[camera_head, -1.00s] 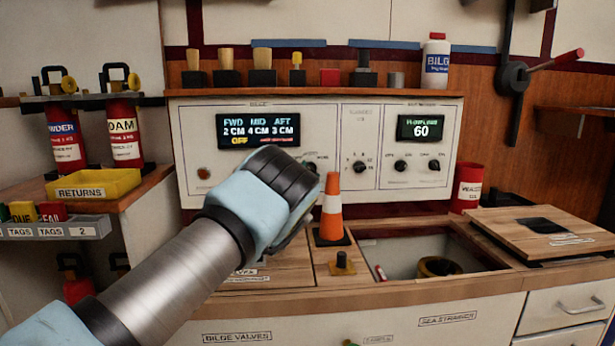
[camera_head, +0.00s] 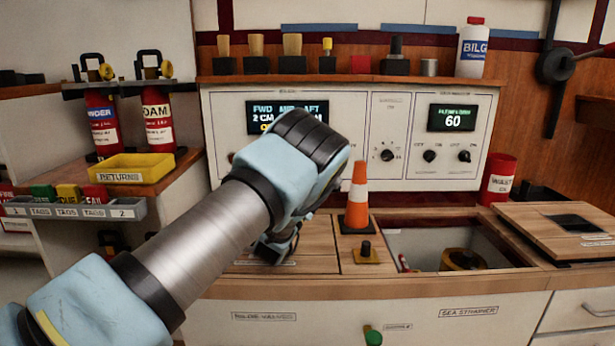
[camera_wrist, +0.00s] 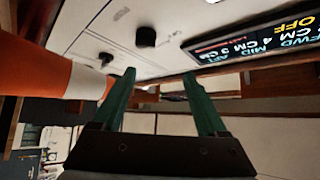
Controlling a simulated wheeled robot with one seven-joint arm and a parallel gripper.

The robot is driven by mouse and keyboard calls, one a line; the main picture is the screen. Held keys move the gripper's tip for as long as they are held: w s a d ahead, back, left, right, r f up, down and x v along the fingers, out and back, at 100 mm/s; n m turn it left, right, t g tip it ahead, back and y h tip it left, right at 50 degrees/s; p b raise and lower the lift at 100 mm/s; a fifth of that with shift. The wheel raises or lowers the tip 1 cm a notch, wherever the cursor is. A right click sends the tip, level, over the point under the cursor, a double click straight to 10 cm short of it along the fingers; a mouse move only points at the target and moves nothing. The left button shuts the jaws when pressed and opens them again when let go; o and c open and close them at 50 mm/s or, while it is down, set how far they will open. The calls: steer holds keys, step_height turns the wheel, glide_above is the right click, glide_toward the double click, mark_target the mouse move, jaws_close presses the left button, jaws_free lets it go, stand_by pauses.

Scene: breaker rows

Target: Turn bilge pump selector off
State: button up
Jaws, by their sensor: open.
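The bilge panel's left display (camera_head: 270,112) is partly hidden by my arm in the head view. In the wrist view the same display (camera_wrist: 262,38) appears turned over, with FWD, MID and AFT readings and a yellow OFF. A black knob (camera_wrist: 146,36) sits on the white panel beside that display, likely the bilge pump selector. My arm hides this knob in the head view. My gripper (camera_wrist: 162,76) is open and empty, its two green fingers apart, and the knob lies beyond the fingertips. In the head view my gripper is mostly hidden under my wrist, low in front of the panel.
An orange and white cone (camera_head: 358,195) stands close to the right of my gripper; it also fills the left of the wrist view (camera_wrist: 40,68). Other knobs are on the middle section (camera_head: 387,155) and right section (camera_head: 429,157). An open hatch (camera_head: 400,240) lies right of the cone.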

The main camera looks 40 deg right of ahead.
steer(key=a, duration=0.2)
steer(key=s+a+p, duration=0.1)
steer(key=a, duration=0.2)
steer(key=shift+s, duration=0.2)
steer(key=shift+s, duration=0.1)
